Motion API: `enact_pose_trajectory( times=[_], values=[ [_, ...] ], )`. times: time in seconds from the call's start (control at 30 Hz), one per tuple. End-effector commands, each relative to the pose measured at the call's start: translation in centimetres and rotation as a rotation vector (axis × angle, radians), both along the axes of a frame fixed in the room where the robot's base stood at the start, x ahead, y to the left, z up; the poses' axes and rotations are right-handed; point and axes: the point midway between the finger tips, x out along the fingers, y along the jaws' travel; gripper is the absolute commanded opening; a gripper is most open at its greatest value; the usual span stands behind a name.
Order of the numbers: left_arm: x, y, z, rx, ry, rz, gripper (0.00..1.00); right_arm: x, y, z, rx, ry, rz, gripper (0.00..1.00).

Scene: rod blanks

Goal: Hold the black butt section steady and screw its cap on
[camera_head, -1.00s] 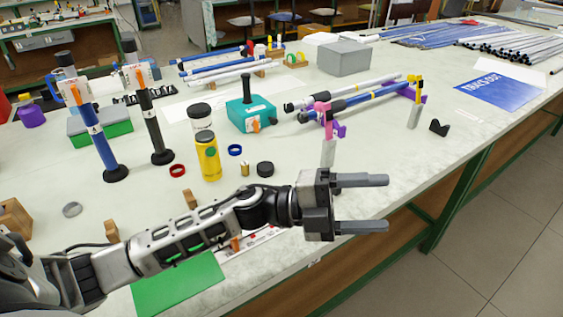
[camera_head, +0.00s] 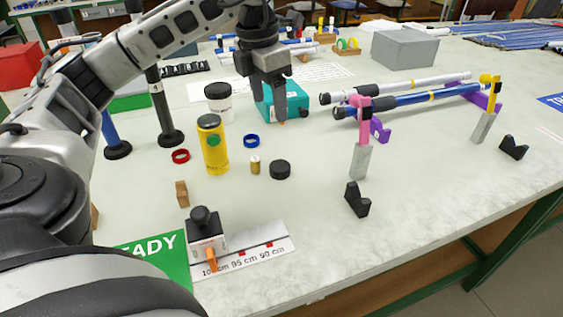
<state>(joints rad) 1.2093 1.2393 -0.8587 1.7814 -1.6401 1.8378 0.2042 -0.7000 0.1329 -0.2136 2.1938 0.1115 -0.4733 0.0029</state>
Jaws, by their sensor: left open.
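The black butt section (camera_head: 160,108) stands upright in a round black foot at the left; my left arm hides its upper part. A low round black piece (camera_head: 280,169), which looks like the cap, lies on the table right of the yellow bottle. My left gripper (camera_head: 290,117) points down in front of the teal box, beyond the cap in the picture. It is open, with nothing seen between its fingers. It is apart from both the butt section and the cap. My right gripper is out of view.
A yellow bottle (camera_head: 212,146), a red ring (camera_head: 181,156), a blue ring (camera_head: 251,141) and a brass piece (camera_head: 255,166) stand near the cap. The teal box (camera_head: 262,98) is behind. Rods (camera_head: 420,98) rest on supports at right. The front right table is mostly clear.

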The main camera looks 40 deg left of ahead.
Motion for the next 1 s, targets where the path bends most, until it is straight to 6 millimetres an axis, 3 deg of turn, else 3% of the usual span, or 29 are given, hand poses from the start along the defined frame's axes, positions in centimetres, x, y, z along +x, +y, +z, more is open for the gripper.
enact_pose_trajectory(
  times=[0.17, 0.4, 0.6, 1.0],
  values=[
    [0.2, -0.1, -2.1, -0.001, 0.004, -0.001, 0.68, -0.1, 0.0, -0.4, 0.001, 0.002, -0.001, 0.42],
    [0.8, -0.3, -7.2, -0.001, 0.004, -0.001, 0.68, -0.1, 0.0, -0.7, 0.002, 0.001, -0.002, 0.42],
    [1.2, -0.5, -10.1, -0.003, 0.001, -0.002, 0.68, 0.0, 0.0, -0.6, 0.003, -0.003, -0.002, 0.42],
    [1.3, -0.5, -10.7, -0.003, 0.0, -0.002, 0.68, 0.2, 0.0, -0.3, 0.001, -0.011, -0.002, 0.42]
  ],
)
